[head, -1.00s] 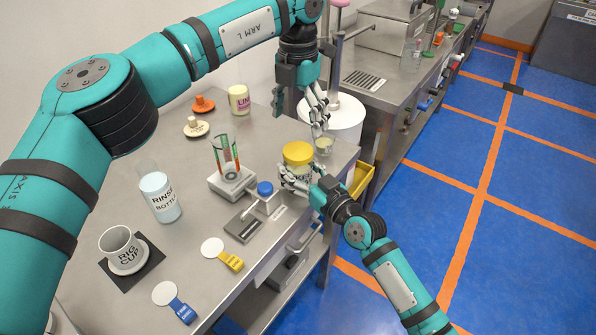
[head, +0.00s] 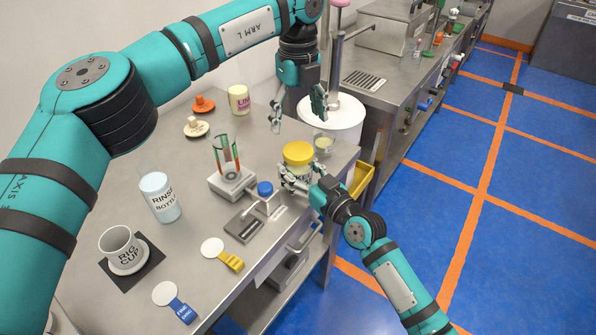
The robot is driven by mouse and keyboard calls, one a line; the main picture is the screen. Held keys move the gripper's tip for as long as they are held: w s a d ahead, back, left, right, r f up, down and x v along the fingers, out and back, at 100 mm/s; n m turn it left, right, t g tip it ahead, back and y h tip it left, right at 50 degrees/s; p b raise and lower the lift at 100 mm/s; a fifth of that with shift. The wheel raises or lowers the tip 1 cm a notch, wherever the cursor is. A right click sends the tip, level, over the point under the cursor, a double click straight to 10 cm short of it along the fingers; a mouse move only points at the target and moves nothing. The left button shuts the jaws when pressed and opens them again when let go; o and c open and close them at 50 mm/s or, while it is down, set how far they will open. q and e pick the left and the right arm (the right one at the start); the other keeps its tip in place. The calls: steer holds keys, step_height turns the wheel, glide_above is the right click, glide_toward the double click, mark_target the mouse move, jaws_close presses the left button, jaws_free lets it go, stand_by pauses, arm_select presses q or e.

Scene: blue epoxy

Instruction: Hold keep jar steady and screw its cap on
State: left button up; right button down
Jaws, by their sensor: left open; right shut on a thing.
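The keep jar (head: 297,172) stands near the right edge of the steel bench. Its yellow cap (head: 298,153) sits on top of it; I cannot tell how tight it is. My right gripper (head: 298,182) is shut around the jar's body from the front right and hides most of its label. My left gripper (head: 298,122) hangs above and behind the cap, fingers pointing down and spread wide. It is empty and apart from the cap.
A small glass cup (head: 324,146) stands just right of the jar, and a white round drum (head: 338,117) behind it. A yellow bin (head: 361,179) hangs at the bench's end.

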mark_target(298, 150)
arm_select(q)
steer(key=shift+f, duration=4)
